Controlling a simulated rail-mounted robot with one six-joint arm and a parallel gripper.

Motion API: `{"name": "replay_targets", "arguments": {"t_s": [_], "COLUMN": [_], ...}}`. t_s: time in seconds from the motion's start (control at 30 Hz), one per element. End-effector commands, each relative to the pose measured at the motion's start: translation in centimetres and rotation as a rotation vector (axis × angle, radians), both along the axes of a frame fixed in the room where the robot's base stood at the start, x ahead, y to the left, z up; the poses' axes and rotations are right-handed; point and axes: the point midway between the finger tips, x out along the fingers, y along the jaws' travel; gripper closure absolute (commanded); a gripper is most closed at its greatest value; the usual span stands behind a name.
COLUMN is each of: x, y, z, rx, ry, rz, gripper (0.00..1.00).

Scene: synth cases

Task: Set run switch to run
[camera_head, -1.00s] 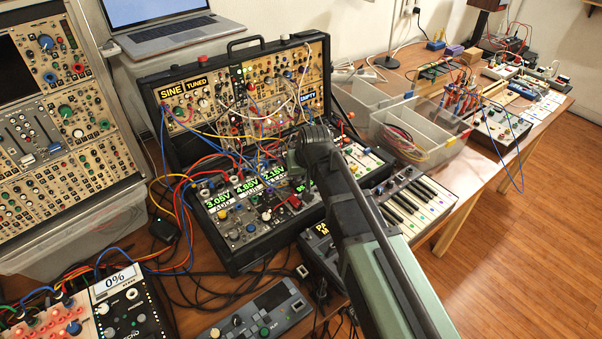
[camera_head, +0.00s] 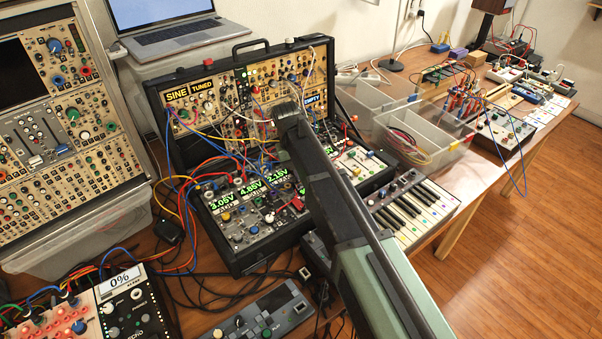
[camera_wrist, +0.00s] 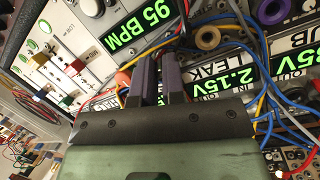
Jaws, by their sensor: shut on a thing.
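My gripper (camera_wrist: 160,65) shows in the wrist view with its two dark fingers close together over the synth panel. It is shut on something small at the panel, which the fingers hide. The green "95 BPM" display (camera_wrist: 137,28) is just above and left of the fingertips, and a "2.15V" display (camera_wrist: 236,80) is to their right. An orange knob or plug (camera_wrist: 122,77) is beside the left finger. I cannot make out the run switch or its setting. In the head view my arm covers the gripper and part of the black synth case (camera_head: 245,262).
Patch cables cross the panel around my fingers; a blue cable (camera_wrist: 263,100) runs close on the right. In the head view a keyboard (camera_head: 415,212) and clear bins (camera_head: 425,135) lie to the right.

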Motion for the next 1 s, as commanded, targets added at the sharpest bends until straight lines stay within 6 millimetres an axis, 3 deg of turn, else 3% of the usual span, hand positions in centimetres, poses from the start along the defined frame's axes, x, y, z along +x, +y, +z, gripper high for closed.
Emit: {"name": "replay_targets", "arguments": {"t_s": [0.67, 0.7, 0.77, 1.0], "x": [0.23, 0.24, 0.24, 0.24], "y": [0.23, 0.23, 0.22, 0.2], "z": [-0.01, 0.0, 0.0, 0.03], "rx": [-0.048, -0.048, -0.048, -0.048], "ry": [0.063, 0.063, 0.063, 0.063], "rz": [0.001, 0.001, 0.001, 0.0], "gripper": [1.0, 0.87, 0.8, 0.8]}}
